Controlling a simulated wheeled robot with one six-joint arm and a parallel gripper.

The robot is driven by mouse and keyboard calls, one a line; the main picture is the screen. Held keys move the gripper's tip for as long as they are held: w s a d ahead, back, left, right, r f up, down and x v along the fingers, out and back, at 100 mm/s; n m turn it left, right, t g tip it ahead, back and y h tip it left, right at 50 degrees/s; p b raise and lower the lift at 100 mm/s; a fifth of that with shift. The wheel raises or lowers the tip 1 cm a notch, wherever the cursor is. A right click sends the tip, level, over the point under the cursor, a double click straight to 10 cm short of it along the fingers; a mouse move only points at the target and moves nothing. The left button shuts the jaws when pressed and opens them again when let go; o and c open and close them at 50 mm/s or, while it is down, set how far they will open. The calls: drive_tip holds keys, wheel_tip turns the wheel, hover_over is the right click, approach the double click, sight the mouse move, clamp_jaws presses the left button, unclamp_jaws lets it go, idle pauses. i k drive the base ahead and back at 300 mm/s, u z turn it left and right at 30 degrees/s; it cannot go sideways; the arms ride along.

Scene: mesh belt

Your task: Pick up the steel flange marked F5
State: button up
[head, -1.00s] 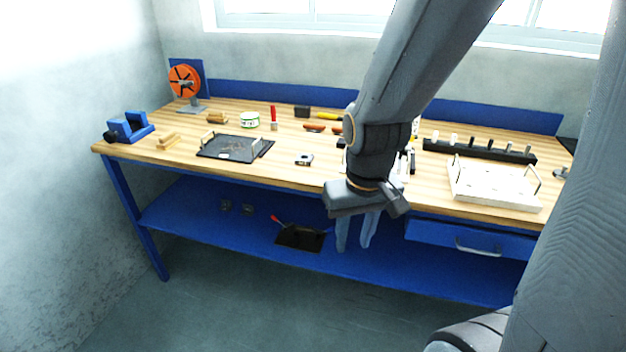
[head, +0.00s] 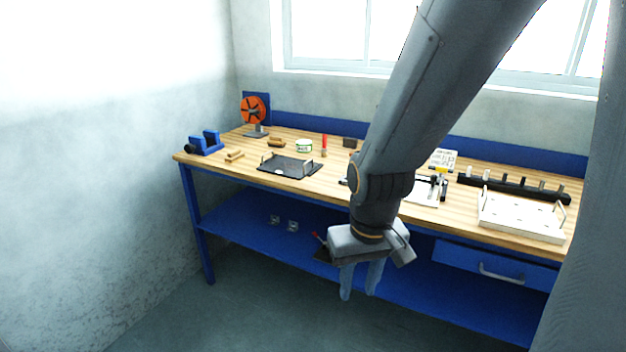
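My gripper (head: 359,291) hangs fingers down in front of the bench, below the tabletop edge in the picture. Its two fingers are apart, with nothing visible between them. Two small grey metal pieces, one on the left (head: 275,219) and one on the right (head: 293,226), sit on the blue lower shelf, left of my gripper and apart from it. They could be flanges, but they are too small for any marking to be read. I cannot tell which thing is the flange F5. My arm hides part of the tabletop.
The wooden bench (head: 335,186) holds a dark tray (head: 268,171), a white tray (head: 520,225), a black rack (head: 480,183), a blue vise (head: 207,146) and an orange reel (head: 254,109). A drawer (head: 470,258) hangs at right. The lower shelf (head: 240,233) has free room at left.

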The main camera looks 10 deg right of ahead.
sight(342, 181)
drive_tip(key=u, duration=0.65)
drive_tip(key=i, duration=1.35)
drive_tip(key=z, duration=0.8)
drive_tip(key=i, duration=0.7)
drive_tip(key=z, duration=0.65)
